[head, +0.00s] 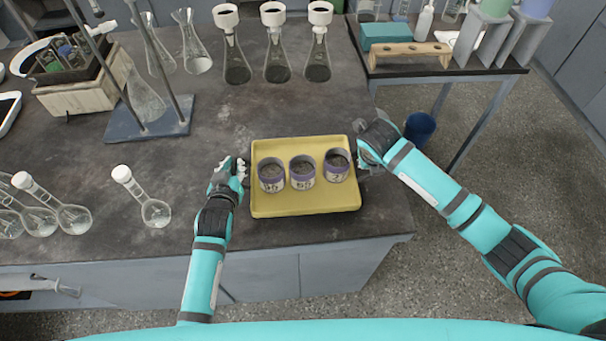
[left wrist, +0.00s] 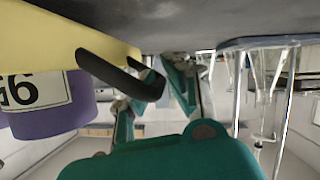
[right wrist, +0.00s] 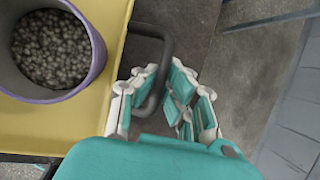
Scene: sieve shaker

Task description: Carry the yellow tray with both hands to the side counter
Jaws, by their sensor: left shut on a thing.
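The yellow tray (head: 300,205) lies on the dark bench near its front right corner, bearing three purple-rimmed jars of dark grains, (head: 302,172) being the middle one. My left gripper (head: 238,168) is at the tray's left side, shut on its dark handle (left wrist: 120,76). My right gripper (head: 366,150) is at the tray's right side. In the right wrist view its fingers (right wrist: 160,98) are spread, with the right dark handle (right wrist: 163,60) reaching between them. The side counter (head: 440,68) stands at the back right, apart from the bench.
The side counter holds a teal box (head: 386,36), a wooden rack (head: 412,54) and bottles. Three flasks with white funnels (head: 277,60) stand behind the tray. A stand with a blue base (head: 125,125) and flasks are left. A blue bin (head: 420,128) stands on the floor.

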